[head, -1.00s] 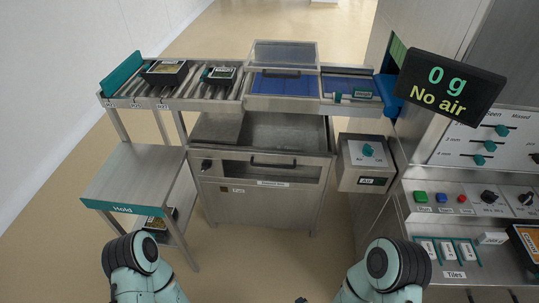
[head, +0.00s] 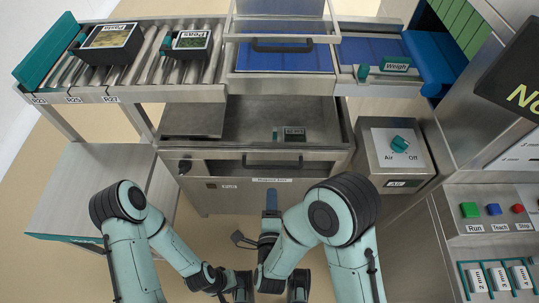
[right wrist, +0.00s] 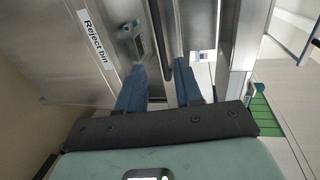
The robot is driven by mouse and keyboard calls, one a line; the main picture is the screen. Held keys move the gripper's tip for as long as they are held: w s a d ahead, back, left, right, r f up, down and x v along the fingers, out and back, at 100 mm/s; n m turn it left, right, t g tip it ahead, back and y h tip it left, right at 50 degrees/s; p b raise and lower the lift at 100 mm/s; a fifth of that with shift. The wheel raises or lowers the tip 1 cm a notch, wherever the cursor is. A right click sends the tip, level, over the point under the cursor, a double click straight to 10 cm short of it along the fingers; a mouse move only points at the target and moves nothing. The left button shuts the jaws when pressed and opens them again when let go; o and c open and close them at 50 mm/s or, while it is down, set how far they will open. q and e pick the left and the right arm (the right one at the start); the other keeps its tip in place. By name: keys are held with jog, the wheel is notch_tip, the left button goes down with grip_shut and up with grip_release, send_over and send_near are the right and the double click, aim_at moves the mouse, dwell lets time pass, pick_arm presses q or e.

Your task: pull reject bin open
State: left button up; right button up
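The reject bin is a steel drawer with a white label (head: 271,180) on its front, under the conveyor. Its dark bar handle (head: 272,164) runs across the front, and the bin looks pushed in. My right gripper (head: 271,200) is just in front of the handle, with blue fingers pointing at it. In the right wrist view, the two blue fingers (right wrist: 158,88) are apart, and the dark handle (right wrist: 160,35) runs up from the gap between them. I cannot tell whether they touch it. My left gripper is not visible; only its folded arm shows at lower left.
A small labelled pack (head: 290,134) lies inside the bin. The roller conveyor above holds a pasta tray (head: 110,40) and a peas tray (head: 190,42). The Air box (head: 395,160) stands close right of the bin; the hold shelf (head: 90,190) is at left.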

aim_at(272, 167)
jog(key=x, duration=1.3)
jog(key=shift+c, duration=0.3)
jog(key=shift+r, duration=0.1)
grip_shut()
